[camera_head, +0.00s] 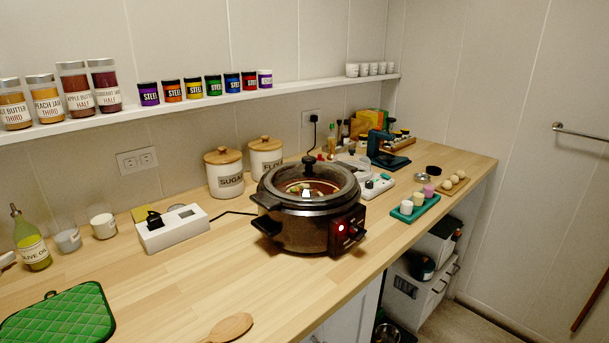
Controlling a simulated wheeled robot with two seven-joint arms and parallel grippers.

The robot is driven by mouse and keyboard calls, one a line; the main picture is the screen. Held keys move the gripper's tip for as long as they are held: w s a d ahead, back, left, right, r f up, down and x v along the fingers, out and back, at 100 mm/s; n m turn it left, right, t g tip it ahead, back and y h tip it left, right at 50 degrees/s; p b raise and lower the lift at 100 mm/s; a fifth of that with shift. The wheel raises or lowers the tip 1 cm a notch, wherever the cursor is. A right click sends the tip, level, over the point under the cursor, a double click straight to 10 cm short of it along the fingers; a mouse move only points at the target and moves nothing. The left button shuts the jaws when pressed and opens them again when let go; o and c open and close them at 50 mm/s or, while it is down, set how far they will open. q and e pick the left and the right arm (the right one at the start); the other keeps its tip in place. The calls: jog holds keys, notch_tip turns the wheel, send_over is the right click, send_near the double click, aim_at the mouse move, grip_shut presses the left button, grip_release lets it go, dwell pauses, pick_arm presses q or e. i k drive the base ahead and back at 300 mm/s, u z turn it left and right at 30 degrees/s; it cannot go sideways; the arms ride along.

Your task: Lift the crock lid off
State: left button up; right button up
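The slow cooker crock (300,233) stands on the wooden counter near the middle of the view, its control panel with a lit red light facing front right. Its glass lid (305,188) with a dark rim sits on top, and food shows dimly through the glass. A black side handle (267,226) shows at the crock's front left. Neither of my grippers is in view.
A teal tray (416,208) with small cups is to the right. A green mitt (60,318) and wooden spoon (230,327) lie in front. A jar shelf (200,103) runs above.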

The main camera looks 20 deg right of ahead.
aim_at(308, 179)
jog(key=u, duration=2.65)
jog(key=k, duration=1.35)
jog(key=z, duration=1.8)
jog(key=i, duration=0.5)
